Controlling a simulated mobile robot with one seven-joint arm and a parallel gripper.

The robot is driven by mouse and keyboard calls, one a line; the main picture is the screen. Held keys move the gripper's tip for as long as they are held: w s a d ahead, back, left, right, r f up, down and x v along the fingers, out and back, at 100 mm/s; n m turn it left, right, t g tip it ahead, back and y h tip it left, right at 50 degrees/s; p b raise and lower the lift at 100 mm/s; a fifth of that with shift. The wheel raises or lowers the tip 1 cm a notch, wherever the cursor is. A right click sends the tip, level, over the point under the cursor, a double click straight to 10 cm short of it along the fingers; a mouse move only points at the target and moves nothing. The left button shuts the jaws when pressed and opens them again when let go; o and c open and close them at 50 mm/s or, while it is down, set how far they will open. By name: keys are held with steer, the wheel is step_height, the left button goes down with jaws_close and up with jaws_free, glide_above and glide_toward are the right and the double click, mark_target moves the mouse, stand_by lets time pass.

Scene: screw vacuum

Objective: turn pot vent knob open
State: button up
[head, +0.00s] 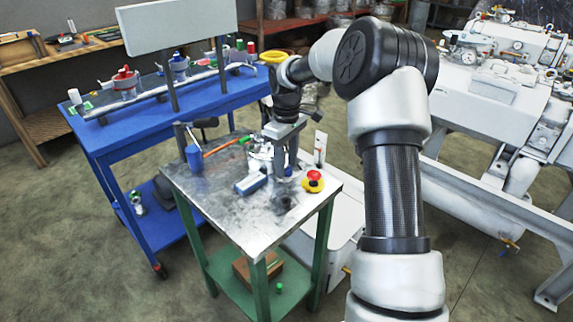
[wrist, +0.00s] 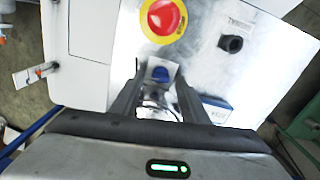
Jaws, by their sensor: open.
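My gripper (head: 285,169) points down over the metal-topped table, just right of a shiny metal pot (head: 260,157) that it partly hides in the head view. In the wrist view the two dark fingers of my gripper (wrist: 157,92) stand apart. A small blue knob-like part (wrist: 160,74) shows between the fingertips, with shiny metal around and below it. It looks like the vent knob, but I cannot tell for sure. Whether a finger touches it cannot be told. In the head view the fingers hide this spot.
A red emergency button (head: 314,177) on a yellow base is right of my gripper; it also shows in the wrist view (wrist: 163,17). The table's front surface (head: 235,212) is clear.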

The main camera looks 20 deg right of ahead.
jaws_close()
steer(key=shift+r+m+p, duration=0.25)
steer(key=shift+m+p, duration=0.25)
steer(key=shift+p, duration=0.5)
steer(key=shift+f+m, duration=0.3)
steer(key=shift+m, duration=0.1)
jaws_free()
steer(key=shift+r, duration=0.15)
step_height(320, 180, up, 17)
steer(key=p, duration=0.4)
